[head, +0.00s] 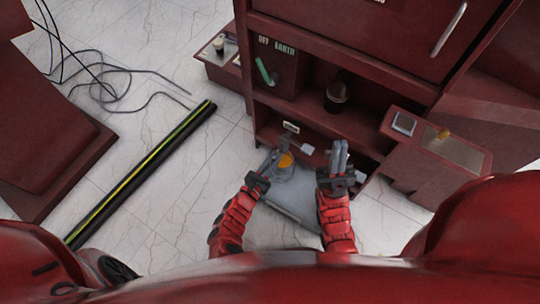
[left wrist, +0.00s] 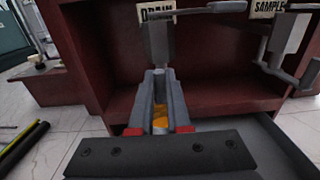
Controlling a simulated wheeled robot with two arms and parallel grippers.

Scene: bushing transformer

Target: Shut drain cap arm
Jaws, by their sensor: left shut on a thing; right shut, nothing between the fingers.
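The drain cap arm (left wrist: 158,42) is a grey upright plate with a bar running right from its top, just under the DRAIN label (left wrist: 156,12) in the left wrist view. My left gripper (head: 272,158) is at the cabinet's low opening. Its fingers (left wrist: 159,78) are shut on the lower end of the drain cap arm; the exact contact is partly hidden between them. My right gripper (head: 339,152) is shut and empty, to the right of the left one, pointing at the cabinet.
A grey container with orange contents (head: 286,160) sits below my left gripper. A grey tray (head: 300,200) lies on the floor in front. The SAMPLE fitting (left wrist: 290,48) hangs to the right. A red side box (head: 436,165) stands right. A striped black bar (head: 140,175) lies left.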

